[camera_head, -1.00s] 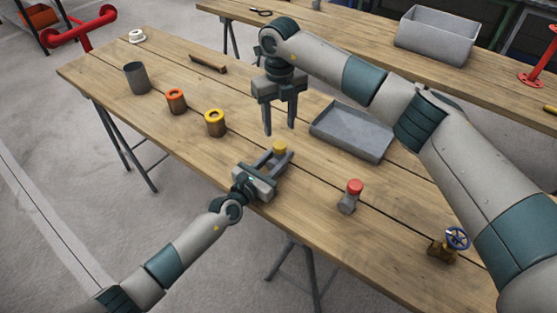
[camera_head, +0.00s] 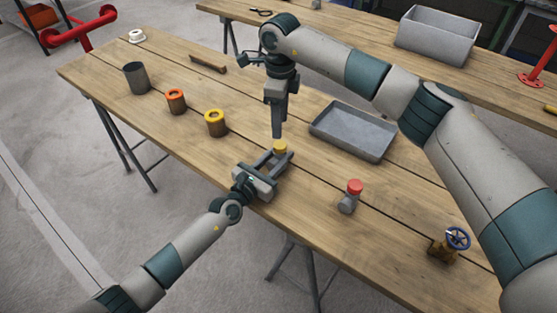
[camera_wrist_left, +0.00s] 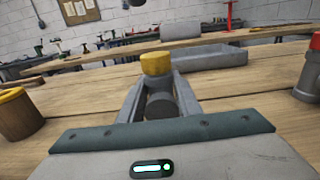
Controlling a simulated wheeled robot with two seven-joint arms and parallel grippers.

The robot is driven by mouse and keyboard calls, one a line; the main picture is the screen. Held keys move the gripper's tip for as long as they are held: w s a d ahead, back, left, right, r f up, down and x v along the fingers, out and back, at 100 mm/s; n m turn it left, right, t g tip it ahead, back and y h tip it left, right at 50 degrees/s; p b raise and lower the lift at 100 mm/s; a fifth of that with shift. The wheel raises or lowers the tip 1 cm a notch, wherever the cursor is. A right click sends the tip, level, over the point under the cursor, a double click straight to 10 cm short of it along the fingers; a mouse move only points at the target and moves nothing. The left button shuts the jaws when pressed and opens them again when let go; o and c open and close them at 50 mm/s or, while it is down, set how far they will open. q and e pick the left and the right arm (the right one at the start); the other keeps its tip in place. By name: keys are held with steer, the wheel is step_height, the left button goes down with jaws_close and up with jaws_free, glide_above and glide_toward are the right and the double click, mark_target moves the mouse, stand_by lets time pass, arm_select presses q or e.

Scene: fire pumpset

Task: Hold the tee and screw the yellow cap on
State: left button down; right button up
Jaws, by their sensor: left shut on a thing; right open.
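My left gripper (camera_head: 281,158) is shut on a grey tee, which shows between its fingers in the left wrist view (camera_wrist_left: 161,104). A yellow cap (camera_head: 280,147) sits upright on top of the tee; it also shows in the left wrist view (camera_wrist_left: 156,63). I cannot tell how tightly it sits. My right gripper (camera_head: 278,134) is open and empty. It points down just above the yellow cap, its fingers seen nearly edge-on so that they overlap. The left fingers hide part of the tee in the head view.
A yellow-topped container (camera_head: 215,123), an orange-topped one (camera_head: 176,101) and a grey cup (camera_head: 136,78) stand to the left. A grey tray (camera_head: 352,132) lies to the right. A red-capped fitting (camera_head: 350,197) and a blue-wheeled valve (camera_head: 449,244) stand nearer the front right edge.

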mark_target(280, 145)
steer(key=shift+f, duration=4)
steer(key=c, duration=1.1)
steer(key=shift+m, duration=0.9)
steer(key=o, duration=1.2)
steer(key=shift+o, duration=0.2)
step_height(280, 145, up, 12)
